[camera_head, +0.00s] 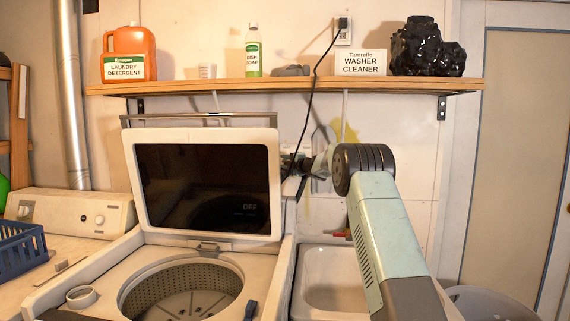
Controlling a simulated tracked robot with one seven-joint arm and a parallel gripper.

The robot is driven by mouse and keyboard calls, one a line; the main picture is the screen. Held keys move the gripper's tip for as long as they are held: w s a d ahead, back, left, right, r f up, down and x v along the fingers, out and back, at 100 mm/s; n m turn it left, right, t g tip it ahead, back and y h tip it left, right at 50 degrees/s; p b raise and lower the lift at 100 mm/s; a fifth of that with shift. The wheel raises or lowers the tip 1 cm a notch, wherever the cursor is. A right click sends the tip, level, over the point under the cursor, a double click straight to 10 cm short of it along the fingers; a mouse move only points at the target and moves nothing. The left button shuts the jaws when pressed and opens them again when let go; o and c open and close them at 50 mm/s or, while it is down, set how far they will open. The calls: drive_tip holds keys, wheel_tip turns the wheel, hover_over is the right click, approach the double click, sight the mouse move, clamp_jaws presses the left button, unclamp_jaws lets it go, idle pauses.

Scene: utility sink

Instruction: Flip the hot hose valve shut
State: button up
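My gripper (292,161) is a small dark shape at the wall, just right of the washer's raised lid. My grey-green arm reaches up from the lower right and bends left to it. I cannot tell whether its fingers are open or shut, or whether they touch anything. The hot hose valve cannot be made out; the area around the gripper is dark, small and partly covered by my wrist and the lid edge. A pale wall plate (321,138) shows just above my wrist.
The washer's raised lid (277,190) stands close left of my gripper. A black cord (312,98) hangs from the outlet (343,31) down past it. A wooden shelf (220,87) runs above. The sink (330,270) lies below, partly behind my arm.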

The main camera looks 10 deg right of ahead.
drive_tip(key=shift+c, duration=0.3)
clamp_jaws()
drive_tip(key=shift+w+a+m+t+h, duration=0.1)
drive_tip(key=shift+a+m+t+h, duration=0.25)
drive_tip(key=shift+m+h, duration=0.4)
drive_tip(key=shift+a+m+t+h, duration=0.35)
drive_tip(key=shift+m+h, duration=0.1)
drive_tip(key=shift+h, duration=0.6)
drive_tip(key=shift+w+a+f+m+h, duration=0.15)
drive_tip(key=shift+m+h, duration=0.25)
drive_tip(key=shift+h, duration=0.2)
drive_tip(key=shift+w+a+m+h, duration=0.15)
drive_tip(key=shift+m+h, duration=0.25)
drive_tip(key=shift+h, duration=0.2)
drive_tip(key=shift+m+t+h, duration=0.3)
drive_tip(key=shift+h, duration=0.2)
drive_tip(key=shift+c, duration=0.4)
unclamp_jaws()
drive_tip(key=shift+o, duration=0.7)
